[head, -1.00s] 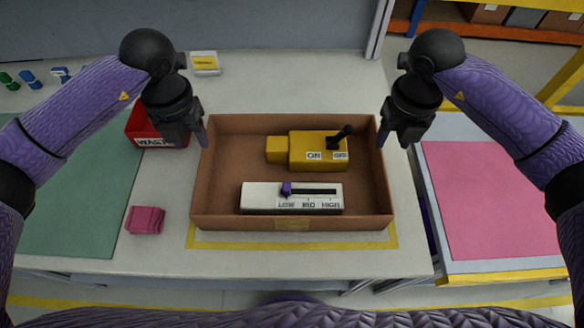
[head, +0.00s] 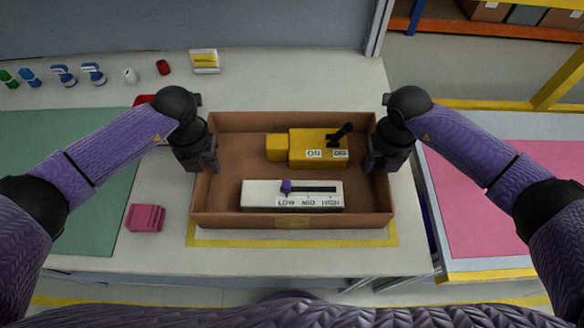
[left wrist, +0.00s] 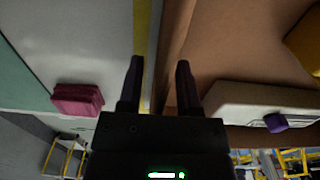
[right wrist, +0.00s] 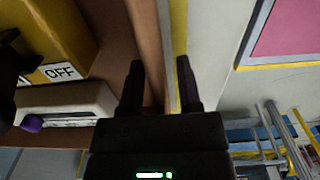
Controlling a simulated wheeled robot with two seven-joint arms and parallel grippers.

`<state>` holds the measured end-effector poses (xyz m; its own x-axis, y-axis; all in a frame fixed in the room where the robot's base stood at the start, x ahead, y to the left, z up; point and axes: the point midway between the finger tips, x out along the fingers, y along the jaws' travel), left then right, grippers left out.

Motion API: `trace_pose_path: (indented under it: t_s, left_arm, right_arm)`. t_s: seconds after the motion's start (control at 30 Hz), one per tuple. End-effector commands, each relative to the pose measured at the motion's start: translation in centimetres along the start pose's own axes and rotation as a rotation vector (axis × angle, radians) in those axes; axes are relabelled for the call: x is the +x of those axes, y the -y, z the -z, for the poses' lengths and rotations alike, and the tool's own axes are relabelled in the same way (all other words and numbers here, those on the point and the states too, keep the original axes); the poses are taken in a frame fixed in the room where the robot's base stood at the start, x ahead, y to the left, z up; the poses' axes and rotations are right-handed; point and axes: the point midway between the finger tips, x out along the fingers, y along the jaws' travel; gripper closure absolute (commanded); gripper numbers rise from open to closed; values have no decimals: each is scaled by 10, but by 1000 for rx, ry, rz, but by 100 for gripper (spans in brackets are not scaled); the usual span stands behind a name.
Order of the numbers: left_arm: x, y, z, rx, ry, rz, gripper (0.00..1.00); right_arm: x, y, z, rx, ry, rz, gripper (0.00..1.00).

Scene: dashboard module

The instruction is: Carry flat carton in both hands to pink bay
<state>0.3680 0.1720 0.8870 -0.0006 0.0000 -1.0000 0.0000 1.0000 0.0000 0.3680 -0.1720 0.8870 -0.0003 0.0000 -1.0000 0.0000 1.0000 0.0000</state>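The flat carton (head: 240,220), a shallow open brown tray, stands on the white bench. It holds a yellow ON/OFF switch box (head: 309,148) with a black lever and a white LOW/MID/HIGH slider block (head: 310,198) with a purple knob. My left gripper (head: 211,167) is at the carton's left wall, its open fingers either side of that wall (left wrist: 172,55). My right gripper (head: 377,167) is likewise open astride the right wall (right wrist: 150,50). The fingers seem apart from the walls. The pink bay (head: 495,195) is a pink surface on a separate table at right.
A pink block (head: 146,218) lies left of the carton, beside a green mat (head: 100,190). A red bin (head: 146,100) is mostly hidden by my left arm. Several small items and a yellow card holder (head: 205,61) stand at the back. A gap separates bench and pink table.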

Motion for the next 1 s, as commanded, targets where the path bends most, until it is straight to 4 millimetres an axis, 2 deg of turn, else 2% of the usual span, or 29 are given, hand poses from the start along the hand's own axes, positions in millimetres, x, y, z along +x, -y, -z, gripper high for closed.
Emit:
trace_pose_path:
  t_s: [0.03,0.17,0.2,1.0]
  left_arm:
    - [0,0,0,0,0,0,69]
    - [0,0,0,0,0,0,97]
    - [0,0,0,0,0,0,100]
    - [-1,0,0,0,1,0,100]
  right_arm:
    - [0,0,0,0,0,0,69]
    - [0,0,0,0,0,0,97]
    - [0,0,0,0,0,0,100]
    - [-1,0,0,0,0,0,100]
